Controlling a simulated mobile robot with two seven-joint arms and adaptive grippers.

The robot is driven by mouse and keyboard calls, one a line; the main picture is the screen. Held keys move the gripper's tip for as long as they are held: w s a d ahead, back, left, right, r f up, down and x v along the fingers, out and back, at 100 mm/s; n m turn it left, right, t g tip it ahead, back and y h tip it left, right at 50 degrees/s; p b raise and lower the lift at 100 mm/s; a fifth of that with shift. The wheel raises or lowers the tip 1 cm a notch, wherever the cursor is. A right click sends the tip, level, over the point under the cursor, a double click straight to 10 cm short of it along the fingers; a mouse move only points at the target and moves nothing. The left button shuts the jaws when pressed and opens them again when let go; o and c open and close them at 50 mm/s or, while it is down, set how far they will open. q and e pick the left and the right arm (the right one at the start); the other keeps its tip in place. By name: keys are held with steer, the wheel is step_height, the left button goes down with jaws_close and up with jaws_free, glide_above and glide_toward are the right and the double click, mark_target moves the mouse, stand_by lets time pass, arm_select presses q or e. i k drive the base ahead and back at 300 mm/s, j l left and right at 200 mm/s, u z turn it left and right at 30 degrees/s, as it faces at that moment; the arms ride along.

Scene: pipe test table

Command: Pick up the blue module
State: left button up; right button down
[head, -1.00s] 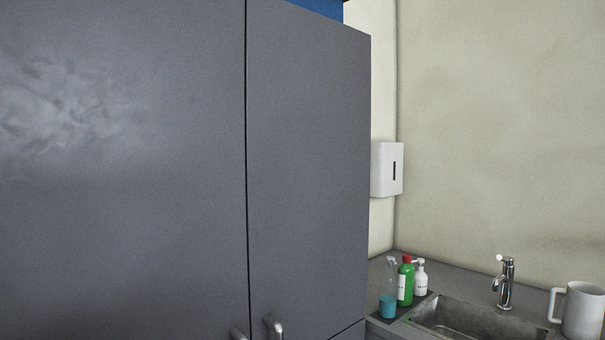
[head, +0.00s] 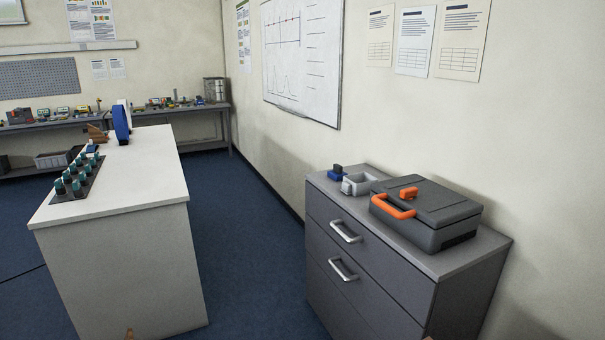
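A small blue module (head: 336,175) with a dark upper part sits on top of the grey drawer cabinet (head: 470,262), near its far left end. It stands beside a small light grey open box (head: 359,184). A larger blue ring-like object (head: 121,123) stands upright on the white table at the left; I cannot tell whether it is a module.
A dark grey case (head: 440,212) with an orange handle takes up the cabinet's near part. The white table (head: 120,215) bears a rack of several teal-capped items (head: 78,178). Blue floor (head: 250,240) lies clear between table and cabinet. A cluttered bench (head: 190,111) runs along the back wall.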

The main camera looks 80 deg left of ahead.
mark_target(338, 173)
steer(key=u, duration=2.55)
steer(key=i+j+z, duration=0.1)
steer(key=j, duration=0.25)
steer(key=i+j+z, duration=0.15)
steer(key=j, duration=0.2)
steer(key=i+j+z, duration=0.1)
steer(key=j, duration=0.25)
steer(key=i+j+z, duration=0.1)
steer(key=j, duration=0.25)
steer(key=i+j+z, duration=0.15)
steer(key=j, duration=0.25)
